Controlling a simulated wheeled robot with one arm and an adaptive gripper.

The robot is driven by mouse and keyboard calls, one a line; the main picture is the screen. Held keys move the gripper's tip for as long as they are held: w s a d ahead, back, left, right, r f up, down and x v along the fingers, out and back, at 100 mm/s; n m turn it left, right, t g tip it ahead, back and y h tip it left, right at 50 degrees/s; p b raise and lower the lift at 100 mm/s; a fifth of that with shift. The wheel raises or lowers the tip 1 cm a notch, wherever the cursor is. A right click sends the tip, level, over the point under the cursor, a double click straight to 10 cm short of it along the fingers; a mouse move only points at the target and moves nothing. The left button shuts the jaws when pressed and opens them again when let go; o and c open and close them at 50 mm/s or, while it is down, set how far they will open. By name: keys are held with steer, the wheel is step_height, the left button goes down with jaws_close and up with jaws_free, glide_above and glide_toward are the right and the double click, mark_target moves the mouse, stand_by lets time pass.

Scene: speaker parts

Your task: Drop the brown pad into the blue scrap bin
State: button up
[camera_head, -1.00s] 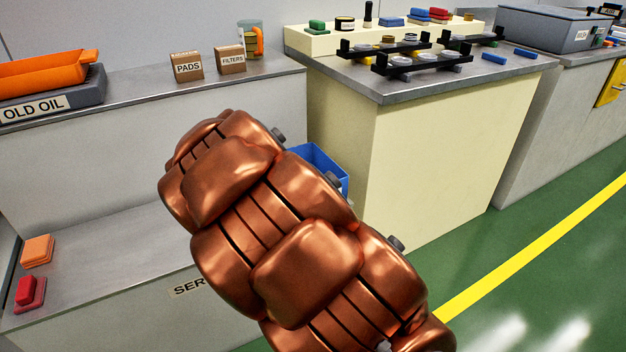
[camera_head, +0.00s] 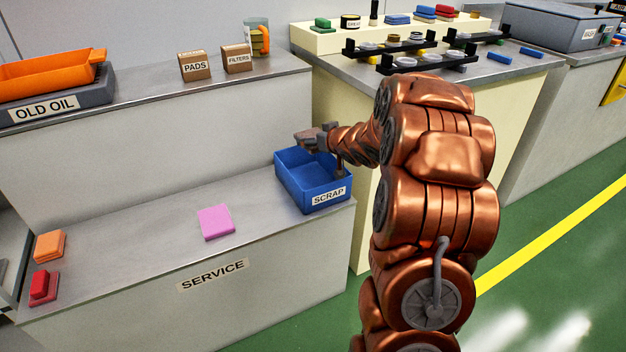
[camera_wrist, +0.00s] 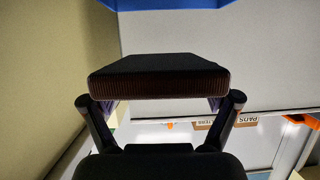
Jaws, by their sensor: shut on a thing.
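The brown pad (camera_wrist: 158,76) is held between the two fingers of my gripper (camera_wrist: 160,105) in the wrist view; it looks dark and ribbed along its near edge. In the head view my gripper (camera_head: 322,139) is shut on the pad (camera_head: 306,134), over the back part of the blue scrap bin (camera_head: 297,190). The bin stands open at the right end of the service counter, with a SCRAP label on its front. A strip of blue, likely the bin, shows at the top of the wrist view (camera_wrist: 180,4). The bin's floor is partly hidden by my arm.
On the service counter (camera_head: 130,275) lie a pink pad (camera_head: 215,222), an orange pad (camera_head: 50,246) and a red block (camera_head: 43,287). The PADS box (camera_head: 194,66) and FILTERS box (camera_head: 237,58) stand on the shelf above. A cream cabinet (camera_head: 335,110) rises right of the bin.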

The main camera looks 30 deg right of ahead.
steer(key=shift+f+b, duration=2.95)
steer(key=shift+b, duration=0.4)
steer(key=o, duration=0.8)
steer(key=v, duration=1.2)
steer(key=shift+d, duration=0.1)
